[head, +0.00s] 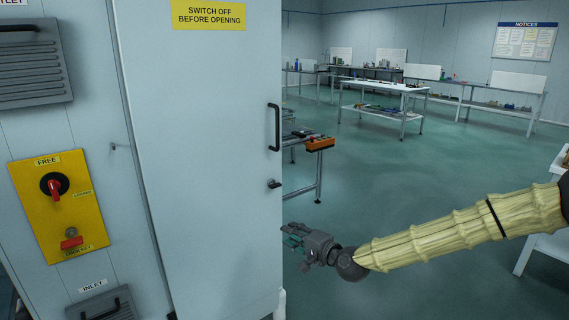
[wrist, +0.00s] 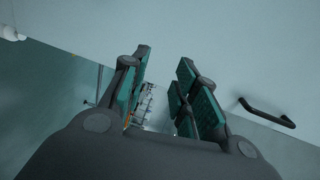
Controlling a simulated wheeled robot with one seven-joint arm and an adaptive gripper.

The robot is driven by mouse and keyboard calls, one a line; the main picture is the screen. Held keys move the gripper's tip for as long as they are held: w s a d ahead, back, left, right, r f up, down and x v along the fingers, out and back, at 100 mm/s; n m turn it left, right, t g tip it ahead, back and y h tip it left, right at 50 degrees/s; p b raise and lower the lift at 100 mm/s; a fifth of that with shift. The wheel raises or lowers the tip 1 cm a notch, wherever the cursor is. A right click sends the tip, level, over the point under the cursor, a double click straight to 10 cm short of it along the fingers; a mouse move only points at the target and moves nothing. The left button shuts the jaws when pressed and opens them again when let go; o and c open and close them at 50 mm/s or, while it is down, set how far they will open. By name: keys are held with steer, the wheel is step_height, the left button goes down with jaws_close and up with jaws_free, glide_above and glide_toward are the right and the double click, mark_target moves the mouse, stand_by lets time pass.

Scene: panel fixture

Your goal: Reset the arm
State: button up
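My gripper (head: 292,239) is at the end of my arm, low and just right of the cabinet door's edge in the head view. My arm reaches in from the right in a pale yellow ribbed sleeve. In the wrist view my gripper (wrist: 158,90) shows its green-padded fingers spread apart, with a gap between them and nothing held. The pale cabinet door (head: 205,150) is beside my gripper; I cannot tell if they touch. The door's black handle (head: 274,127) is above my gripper. A black handle (wrist: 267,113) also shows at right in the wrist view.
A yellow switch panel (head: 60,205) with a red-and-black knob is on the left. A bench with an orange box (head: 320,144) stands behind the door edge. A white-topped table (head: 384,87) is farther back. Open green floor (head: 400,165) lies to the right, beyond my arm.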

steer(key=s+f+n+g+h+p, duration=0.35)
steer(key=s+f+g, duration=0.35)
steer(key=s+f, duration=1.7)
steer(key=s+d+f+n+g+h+p, duration=0.1)
steer(key=s+d+n+h, duration=0.1)
steer(key=s+d, duration=0.4)
steer(key=s+d+f+n+g+h+p, duration=0.1)
steer(key=s+d, duration=0.5)
steer(key=s, duration=0.7)
steer(key=s+d+f+n+g+h+p, duration=0.1)
steer(key=s+d+n+g+h+p, duration=0.2)
steer(key=s+d, duration=0.3)
steer(key=s, duration=0.3)
steer(key=shift+s+d+f, duration=0.2)
steer(key=shift+s+f, duration=0.2)
steer(key=shift+h, duration=0.25)
